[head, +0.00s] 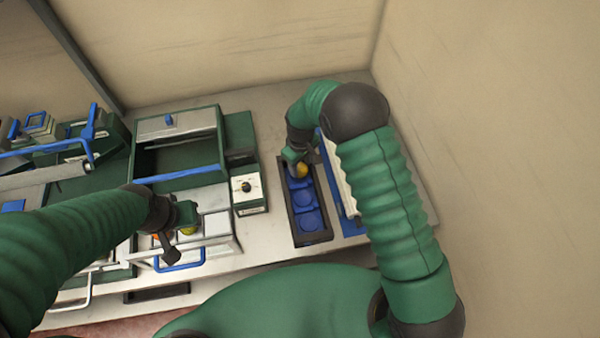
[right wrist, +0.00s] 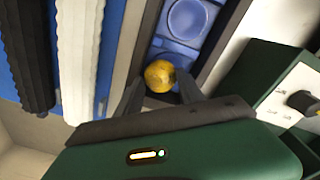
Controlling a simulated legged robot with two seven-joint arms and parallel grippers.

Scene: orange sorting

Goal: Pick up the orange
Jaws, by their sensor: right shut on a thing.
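A yellow-orange round fruit (head: 301,171) is at the far end of a dark narrow tray (head: 327,222) with blue round hollows. My right gripper (head: 298,158) is shut on this fruit (right wrist: 159,75), with its fingers (right wrist: 160,90) on either side of it in the right wrist view. I cannot tell whether the fruit touches the tray. My left gripper (head: 176,238) hangs over a white drawer-like box at the left.
A small white and green box with a black knob (head: 248,189) stands left of the tray. A green open box with a blue handle (head: 180,157) is farther left. White ribbed strips on a blue base (right wrist: 80,50) lie beside the tray. A wall closes the right side.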

